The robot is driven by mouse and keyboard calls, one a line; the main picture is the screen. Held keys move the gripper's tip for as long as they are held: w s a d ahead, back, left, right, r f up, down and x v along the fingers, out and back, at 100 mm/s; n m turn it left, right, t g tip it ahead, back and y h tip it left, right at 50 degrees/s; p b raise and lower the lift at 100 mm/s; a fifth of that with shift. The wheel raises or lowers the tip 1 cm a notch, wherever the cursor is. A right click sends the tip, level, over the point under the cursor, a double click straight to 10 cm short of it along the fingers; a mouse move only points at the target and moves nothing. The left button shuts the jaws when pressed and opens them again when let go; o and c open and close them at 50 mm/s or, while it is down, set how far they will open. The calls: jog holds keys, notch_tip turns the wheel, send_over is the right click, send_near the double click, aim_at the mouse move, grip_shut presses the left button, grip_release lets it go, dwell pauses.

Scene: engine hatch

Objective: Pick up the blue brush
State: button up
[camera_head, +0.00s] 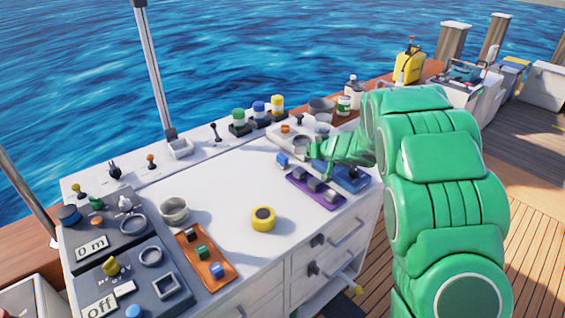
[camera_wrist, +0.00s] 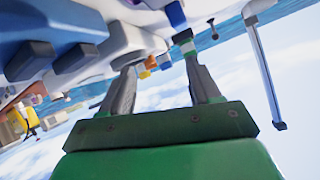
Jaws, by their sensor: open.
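I cannot pick out a blue brush for certain in either view. A small blue block-like thing (camera_head: 283,160) lies on the white counter just left of my gripper (camera_head: 314,158) in the head view; its kind is too small to tell. My green arm comes in from the right, low over the counter's back right part. In the wrist view, which is strongly tilted, my gripper (camera_wrist: 158,55) shows two grey fingers apart with nothing held between them. Small orange and blue things show beyond the fingertips.
A purple tray (camera_head: 301,187) and a blue tray (camera_head: 355,186) with blocks lie beneath my arm. A yellow ring (camera_head: 263,218), a metal cup (camera_head: 173,210) and an orange tray (camera_head: 217,272) stand further left. Several capped bottles line the back edge.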

aim_at(286, 157)
jog(key=shift+n+g+y, duration=0.3)
jog(key=shift+g+y, duration=0.3)
jog(key=shift+y, duration=0.2)
jog(key=a+f, duration=0.2)
jog(key=a, duration=0.1)
jog(key=shift+s+a+f, duration=0.15)
jog(key=shift+s+f, duration=0.15)
jog(key=shift+s, duration=0.1)
jog(key=shift+x, duration=3.75)
jog(key=shift+w, duration=0.15)
jog(key=c, duration=1.1)
